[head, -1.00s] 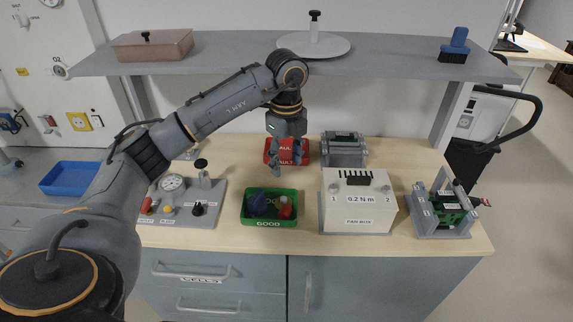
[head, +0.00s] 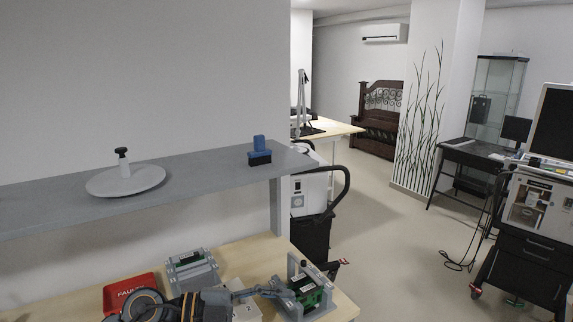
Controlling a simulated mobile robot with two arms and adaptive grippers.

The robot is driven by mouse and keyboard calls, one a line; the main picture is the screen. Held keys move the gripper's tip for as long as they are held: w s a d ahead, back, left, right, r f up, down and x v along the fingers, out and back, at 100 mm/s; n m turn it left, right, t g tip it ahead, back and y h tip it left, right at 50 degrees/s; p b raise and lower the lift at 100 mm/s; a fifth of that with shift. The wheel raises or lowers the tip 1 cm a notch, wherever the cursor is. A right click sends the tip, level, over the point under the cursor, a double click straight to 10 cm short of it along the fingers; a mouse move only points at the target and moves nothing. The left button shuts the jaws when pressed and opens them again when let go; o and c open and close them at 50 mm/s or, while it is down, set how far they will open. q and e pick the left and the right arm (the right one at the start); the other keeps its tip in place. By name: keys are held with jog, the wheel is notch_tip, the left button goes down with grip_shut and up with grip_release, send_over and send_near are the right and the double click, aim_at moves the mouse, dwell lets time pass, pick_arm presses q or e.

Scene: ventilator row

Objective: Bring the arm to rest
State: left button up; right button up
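My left arm comes in along the bottom edge in the head view. My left gripper (head: 272,293) points right, its fingers in line with the grey fixture with a green board (head: 307,290). I cannot tell whether it touches the fixture, or whether the fingers are open or shut. The arm partly hides the red FAULT tray (head: 128,293) and the pale fan box (head: 246,309). My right gripper is out of view.
A second grey fixture (head: 192,270) stands behind the arm on the wooden bench (head: 262,254). The grey shelf (head: 210,187) above holds a round plate with a knob (head: 125,181) and a blue brush (head: 260,151). Open floor (head: 390,245) lies right, with a ventilator cart (head: 530,215) beyond.

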pick_arm(q)
jog(key=w+a+r+n+t, duration=0.3)
jog(key=a+r+n+t, duration=0.3)
jog(key=n+t, duration=0.7)
jog(key=s+a+f+n+y, duration=0.2)
jog(key=a+f+n+y, duration=1.05)
jog(key=y, duration=0.35)
jog(key=s+f+g, duration=1.2)
jog(key=s+f, duration=0.8)
jog(key=s, duration=0.4)
notch_tip(320, 180, down, 25)
jog(key=s+g, duration=0.2)
jog(key=s+a+f+m, duration=0.1)
jog(key=s+a+f, duration=0.2)
jog(key=s+f, duration=1.3)
jog(key=shift+a+g, duration=0.2)
jog(key=shift+g, duration=0.2)
